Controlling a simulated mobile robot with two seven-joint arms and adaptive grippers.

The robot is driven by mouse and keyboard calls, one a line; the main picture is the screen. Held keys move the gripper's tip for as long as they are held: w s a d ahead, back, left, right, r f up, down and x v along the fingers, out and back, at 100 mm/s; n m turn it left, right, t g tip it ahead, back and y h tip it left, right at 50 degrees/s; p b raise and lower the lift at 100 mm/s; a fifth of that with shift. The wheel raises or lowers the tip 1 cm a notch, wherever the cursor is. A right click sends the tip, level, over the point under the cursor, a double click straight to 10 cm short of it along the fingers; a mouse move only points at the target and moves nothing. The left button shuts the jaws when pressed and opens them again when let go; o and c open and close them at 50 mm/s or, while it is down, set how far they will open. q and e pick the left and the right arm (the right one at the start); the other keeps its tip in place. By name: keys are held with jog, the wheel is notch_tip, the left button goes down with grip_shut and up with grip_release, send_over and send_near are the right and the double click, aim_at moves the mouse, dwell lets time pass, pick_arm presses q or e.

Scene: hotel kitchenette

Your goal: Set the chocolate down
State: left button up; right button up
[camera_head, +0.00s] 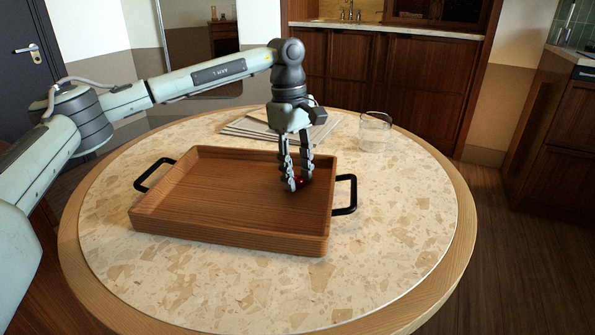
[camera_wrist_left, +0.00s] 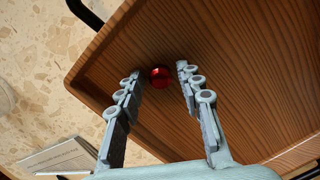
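The chocolate, a small shiny red ball (camera_head: 302,181), is at the right end of the wooden tray (camera_head: 230,241), mostly hidden behind my fingers in the head view. In the left wrist view the chocolate (camera_wrist_left: 161,77) appears against the tray floor, between the fingertips, with a visible gap on each side. It looks to rest on the tray floor. My left gripper (camera_head: 297,186) points down over the tray's right part, open around the chocolate; it also shows in the left wrist view (camera_wrist_left: 159,70). My right gripper is in neither view.
The tray has raised walls and black handles (camera_head: 347,195) on its short sides. It stands on a round stone-topped table (camera_head: 400,240). A clear glass (camera_head: 375,133) and some papers (camera_head: 250,128) lie behind it. The table's front and right are clear.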

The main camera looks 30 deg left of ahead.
pick_arm(q)
jog(key=shift+r, duration=0.15)
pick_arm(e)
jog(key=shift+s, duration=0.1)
pick_arm(q)
jog(key=shift+r, duration=0.3)
jog(key=r, duration=0.3)
jog(key=a+r, duration=0.1)
jog(key=r, duration=0.7)
jog(key=shift+w+a+r+p, duration=0.15)
jog(key=shift+a+p, duration=0.05)
jog(key=shift+p, duration=0.1)
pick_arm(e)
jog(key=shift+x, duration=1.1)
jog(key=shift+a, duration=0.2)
